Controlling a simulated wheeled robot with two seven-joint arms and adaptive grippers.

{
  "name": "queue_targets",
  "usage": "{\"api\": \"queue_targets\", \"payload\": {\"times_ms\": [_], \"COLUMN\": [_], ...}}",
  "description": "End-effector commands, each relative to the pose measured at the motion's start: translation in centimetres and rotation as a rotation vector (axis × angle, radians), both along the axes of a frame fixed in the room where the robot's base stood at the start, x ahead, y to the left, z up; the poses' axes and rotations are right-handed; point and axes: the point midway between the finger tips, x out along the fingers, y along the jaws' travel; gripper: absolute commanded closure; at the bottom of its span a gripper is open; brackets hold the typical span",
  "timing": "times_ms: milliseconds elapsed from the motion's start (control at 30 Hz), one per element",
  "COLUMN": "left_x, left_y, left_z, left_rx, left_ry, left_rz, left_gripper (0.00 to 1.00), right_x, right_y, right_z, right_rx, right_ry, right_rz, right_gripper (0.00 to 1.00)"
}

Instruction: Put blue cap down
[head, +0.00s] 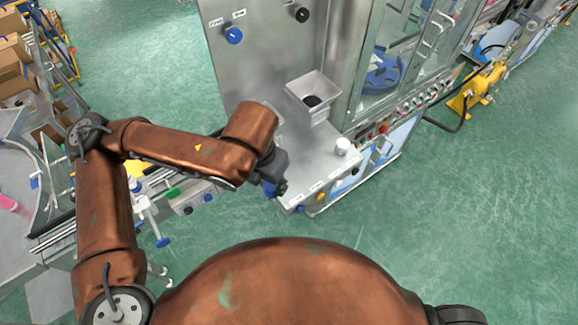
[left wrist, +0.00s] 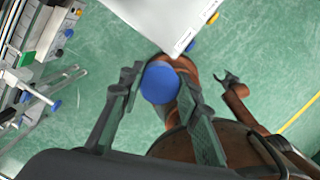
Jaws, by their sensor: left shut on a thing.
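The blue cap (left wrist: 160,84) is round and sits between the fingertips of my left gripper (left wrist: 158,88) in the left wrist view. The gripper is shut on it. In the head view my left gripper (head: 273,184) is at the left front edge of the metal work surface (head: 308,170), and a bit of the blue cap (head: 269,189) shows below it. In the left wrist view the cap appears over the floor, beside the corner of the surface. My right gripper (left wrist: 227,79) shows small in that view, with its fingers apart and empty.
A metal hopper (head: 315,92) and a white cylinder (head: 342,146) stand on the work surface. Its front part is mostly clear. Blue (head: 233,36) and black (head: 301,14) knobs sit on the panel behind. A glass-fronted cabinet (head: 405,60) stands at right.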

Motion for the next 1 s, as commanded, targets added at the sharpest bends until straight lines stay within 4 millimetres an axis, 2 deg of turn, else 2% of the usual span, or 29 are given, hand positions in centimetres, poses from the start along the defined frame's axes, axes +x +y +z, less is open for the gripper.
{"api": "queue_targets", "payload": {"times_ms": [33, 67, 300, 500, 800, 1000], "left_x": [0.1, 0.3, 5.1, 7.5, 9.2, 9.1], "left_y": [0.0, 0.0, -2.2, -3.2, -3.9, -3.8], "left_z": [0.5, 0.4, -3.1, -6.3, -8.6, -11.0], "left_rx": [0.003, 0.003, 0.002, 0.001, 0.002, 0.001], "left_ry": [0.003, 0.002, 0.006, 0.002, 0.002, 0.001], "left_rz": [0.000, -0.001, -0.001, -0.001, -0.001, -0.001], "left_gripper": [0.78, 0.78, 0.78, 0.78, 0.78, 0.78], "right_x": [0.0, 0.0, -0.5, -0.5, -0.5, -0.5], "right_y": [0.0, 0.0, -0.3, -0.5, -0.6, -0.6], "right_z": [1.6, 2.0, 2.2, 2.7, 3.1, 4.1], "right_rx": [0.000, 0.000, -0.003, -0.006, -0.007, -0.006], "right_ry": [0.000, 0.000, 0.006, 0.006, 0.006, 0.006], "right_rz": [0.000, 0.000, 0.000, 0.000, 0.001, 0.001], "right_gripper": [0.49, 0.49, 0.49, 0.49, 0.49, 0.49]}}
